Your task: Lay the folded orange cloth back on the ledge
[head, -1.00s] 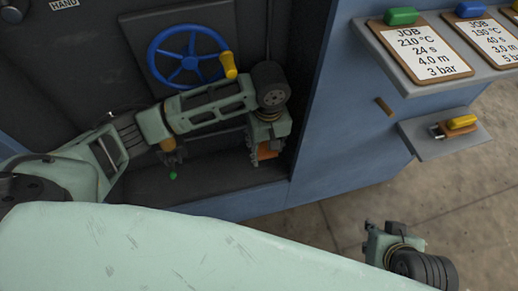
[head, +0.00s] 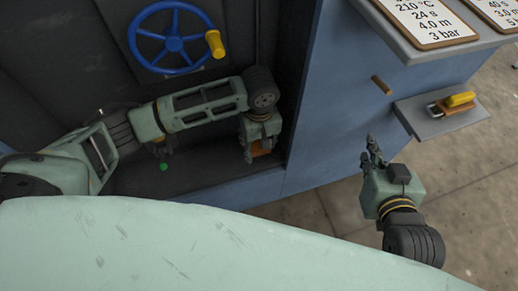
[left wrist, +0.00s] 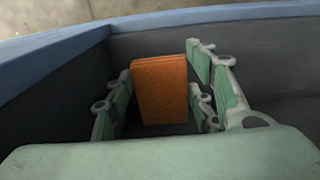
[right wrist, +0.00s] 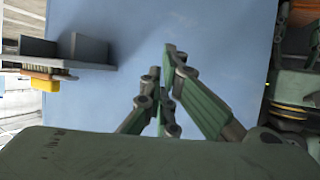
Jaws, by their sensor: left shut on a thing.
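The folded orange cloth (left wrist: 160,90) is upright between the fingers of my left gripper (left wrist: 165,92) in the left wrist view. In the head view, only a small part of the cloth (head: 262,151) shows below my left gripper (head: 256,155), which is shut on it. They are at the right end of the dark recess, low over its floor ledge (head: 205,172). I cannot tell if the cloth touches the ledge. My right gripper (head: 371,150) is empty, with its fingers close together, in front of the blue side panel; it also shows in the right wrist view (right wrist: 161,62).
A small grey shelf (head: 420,122) with a yellow-handled tool (head: 458,101) and a higher shelf (head: 420,55) with job cards stick out at the right. A green knob (head: 163,167) is near my left arm.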

